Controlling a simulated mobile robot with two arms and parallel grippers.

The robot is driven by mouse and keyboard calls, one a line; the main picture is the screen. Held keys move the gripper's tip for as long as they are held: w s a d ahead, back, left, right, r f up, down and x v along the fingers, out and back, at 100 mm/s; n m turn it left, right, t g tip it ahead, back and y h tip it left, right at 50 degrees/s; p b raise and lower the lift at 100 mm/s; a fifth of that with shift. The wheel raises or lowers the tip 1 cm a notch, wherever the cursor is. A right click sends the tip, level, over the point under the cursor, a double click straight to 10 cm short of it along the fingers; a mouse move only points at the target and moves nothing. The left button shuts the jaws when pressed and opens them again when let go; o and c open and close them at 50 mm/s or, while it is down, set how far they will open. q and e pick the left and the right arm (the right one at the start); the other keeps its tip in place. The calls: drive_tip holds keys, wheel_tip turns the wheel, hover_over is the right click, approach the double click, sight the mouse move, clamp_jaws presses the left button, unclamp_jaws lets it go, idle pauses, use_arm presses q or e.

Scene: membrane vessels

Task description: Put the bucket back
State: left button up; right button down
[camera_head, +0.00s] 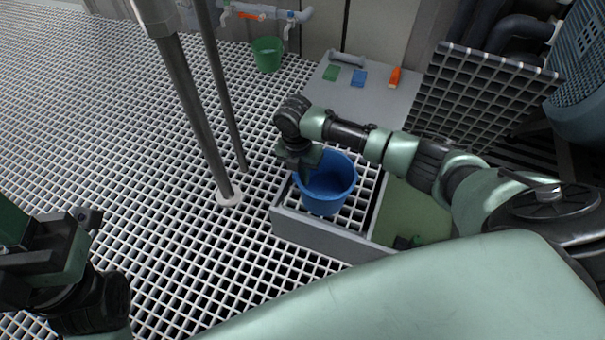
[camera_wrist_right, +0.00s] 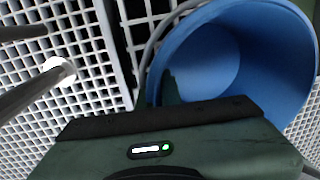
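A blue bucket (camera_head: 325,188) stands upright in the front grated compartment of a grey box (camera_head: 320,238). My right gripper (camera_head: 303,172) points down at the bucket's left rim. In the right wrist view the blue bucket (camera_wrist_right: 255,60) is close against the gripper (camera_wrist_right: 165,95), and one dark finger shows in front of its inner wall. The other finger is hidden, so I cannot tell whether the gripper is shut on the rim. My left gripper (camera_head: 85,220) is at the lower left, away from the bucket, its opening unclear. A green bucket (camera_head: 267,54) stands on the floor below the taps.
A grated panel (camera_head: 470,100) stands tilted at the right. Two poles (camera_head: 200,120) rise left of the box. The grating floor farther left is clear.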

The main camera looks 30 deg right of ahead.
drive_tip(key=shift+f, duration=0.1)
drive_tip(key=c, duration=1.6)
unclamp_jaws()
